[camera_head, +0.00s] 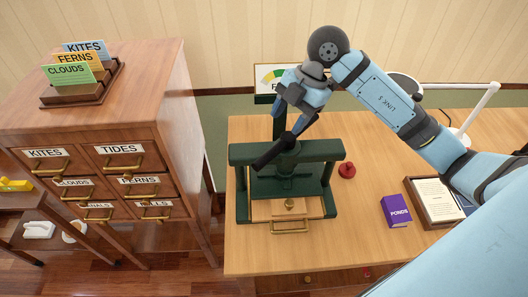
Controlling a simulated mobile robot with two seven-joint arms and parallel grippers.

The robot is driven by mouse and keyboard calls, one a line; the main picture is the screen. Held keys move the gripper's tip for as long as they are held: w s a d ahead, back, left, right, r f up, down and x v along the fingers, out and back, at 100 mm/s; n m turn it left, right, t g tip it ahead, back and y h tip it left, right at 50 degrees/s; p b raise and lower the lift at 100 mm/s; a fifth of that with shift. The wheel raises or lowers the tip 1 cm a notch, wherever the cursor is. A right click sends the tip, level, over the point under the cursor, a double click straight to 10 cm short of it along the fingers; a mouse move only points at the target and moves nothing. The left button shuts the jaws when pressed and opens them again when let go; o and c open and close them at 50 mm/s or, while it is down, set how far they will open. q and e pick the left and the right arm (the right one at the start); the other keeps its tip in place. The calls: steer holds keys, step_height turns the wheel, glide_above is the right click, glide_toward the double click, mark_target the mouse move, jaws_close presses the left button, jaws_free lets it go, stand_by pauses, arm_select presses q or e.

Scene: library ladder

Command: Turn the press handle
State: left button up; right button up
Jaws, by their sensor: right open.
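A dark green press (238,185) stands on the wooden table. Its black press handle (267,157) is a slanted bar across the top, running from lower left to upper right. My right gripper (300,122) is open at the upper right end of this bar, close to it. Whether it touches the bar, or has it between the fingers, I cannot tell. My left gripper is not in view.
A red round object (347,170), a purple box (395,211) and a framed page (425,216) lie to the right. A drawer cabinet (176,115) stands left. The table's front is clear.

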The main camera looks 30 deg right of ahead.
mark_target(268, 155)
steer(key=x, duration=1.1)
steer(key=shift+a+f+p, duration=0.15)
steer(key=shift+f+p, duration=0.15)
steer(key=shift+c, duration=0.5)
jaws_close()
